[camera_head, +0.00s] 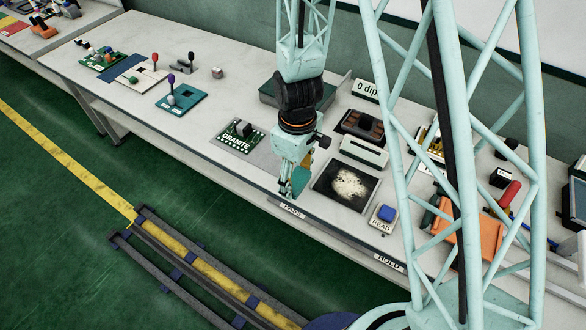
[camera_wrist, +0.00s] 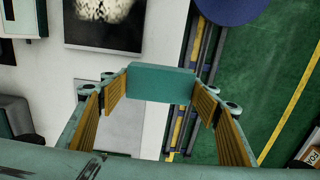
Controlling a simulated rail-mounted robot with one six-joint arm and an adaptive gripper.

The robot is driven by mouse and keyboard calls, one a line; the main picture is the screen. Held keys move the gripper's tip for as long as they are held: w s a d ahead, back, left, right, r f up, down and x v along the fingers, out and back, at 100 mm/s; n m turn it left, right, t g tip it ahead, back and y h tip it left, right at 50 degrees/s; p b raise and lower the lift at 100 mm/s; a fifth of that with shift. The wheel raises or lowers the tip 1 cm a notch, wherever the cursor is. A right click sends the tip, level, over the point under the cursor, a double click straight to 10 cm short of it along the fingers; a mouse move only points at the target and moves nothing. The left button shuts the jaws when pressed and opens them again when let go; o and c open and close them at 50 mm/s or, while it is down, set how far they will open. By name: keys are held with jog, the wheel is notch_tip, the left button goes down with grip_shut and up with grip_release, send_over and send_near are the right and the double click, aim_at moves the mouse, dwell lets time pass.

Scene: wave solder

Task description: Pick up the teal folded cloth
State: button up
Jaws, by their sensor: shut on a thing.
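The teal folded cloth (camera_wrist: 162,83) is a flat, block-like piece between the two yellow-padded fingers of my gripper (camera_wrist: 161,92) in the wrist view. The fingers are shut on its two ends. In the head view my gripper (camera_head: 291,186) is at the front edge of the bench, left of the dark tray, and hides most of the cloth. In the wrist view the cloth overlaps the bench edge and floor rails; its exact height above the bench cannot be told.
A dark tray (camera_head: 347,186) with pale grainy material lies right of my gripper, with a blue button (camera_head: 385,213) beside it. A green board (camera_head: 240,137) marked GRANITE lies to the left. An orange bin (camera_head: 470,235) stands farther right. Floor rails (camera_head: 200,270) run below the bench front.

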jog(key=shift+s+d, duration=0.1)
jog(key=shift+s, duration=0.55)
jog(key=shift+o, duration=1.2)
jog(key=shift+c, duration=1.1)
jog(key=shift+w+d+r, duration=0.1)
